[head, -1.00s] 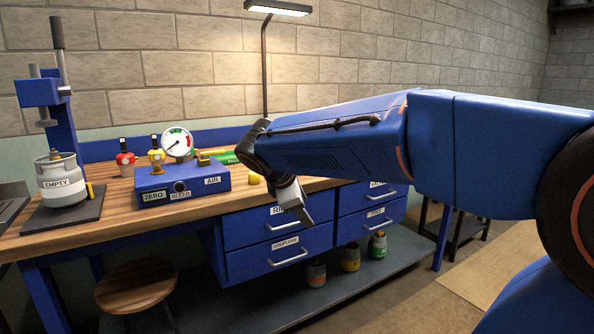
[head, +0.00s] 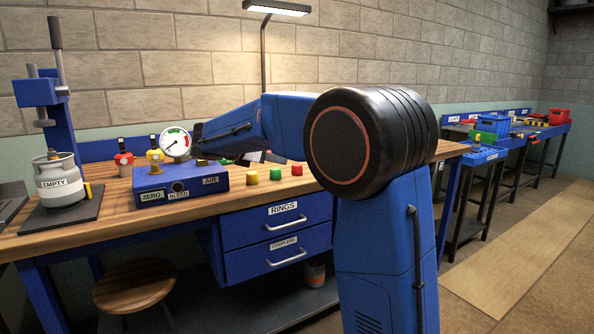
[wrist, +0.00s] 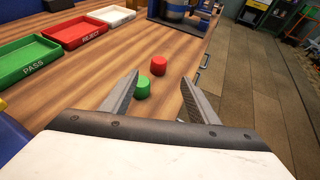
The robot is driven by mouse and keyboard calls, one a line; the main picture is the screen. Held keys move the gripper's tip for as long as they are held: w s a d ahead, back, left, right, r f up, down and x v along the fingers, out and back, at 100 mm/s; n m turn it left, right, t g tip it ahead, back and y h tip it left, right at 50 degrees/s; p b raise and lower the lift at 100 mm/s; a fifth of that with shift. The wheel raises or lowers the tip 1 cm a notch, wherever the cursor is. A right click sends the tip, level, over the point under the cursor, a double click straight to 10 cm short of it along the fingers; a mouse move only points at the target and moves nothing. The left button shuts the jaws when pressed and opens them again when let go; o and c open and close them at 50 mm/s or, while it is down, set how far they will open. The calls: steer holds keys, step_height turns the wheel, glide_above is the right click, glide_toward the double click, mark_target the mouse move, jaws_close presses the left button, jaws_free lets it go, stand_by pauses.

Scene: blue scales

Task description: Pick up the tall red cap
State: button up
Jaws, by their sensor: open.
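A red cap (head: 297,169) stands near the front edge of the wooden bench, to the right of a green cap (head: 275,174) and a yellow cap (head: 253,177). In the wrist view the red cap (wrist: 158,66) shows beyond the fingertips, just past the green cap (wrist: 142,88), which is by the left finger. My gripper (wrist: 159,78) is open and empty, pointing over the bench. In the head view its fingers are hidden behind my arm. I cannot tell whether the red cap is taller than the others.
Green PASS (wrist: 22,60), red REJECT (wrist: 76,32) and white (wrist: 110,14) trays lie at upper left of the wrist view. The blue gauge box (head: 182,185) stands left of the caps. The floor opens right of the bench edge.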

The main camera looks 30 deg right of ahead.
mark_target(296, 165)
steer(key=x, duration=1.4)
steer(key=shift+w+f, duration=0.1)
steer(key=shift+f, duration=0.05)
steer(key=c, duration=1.1)
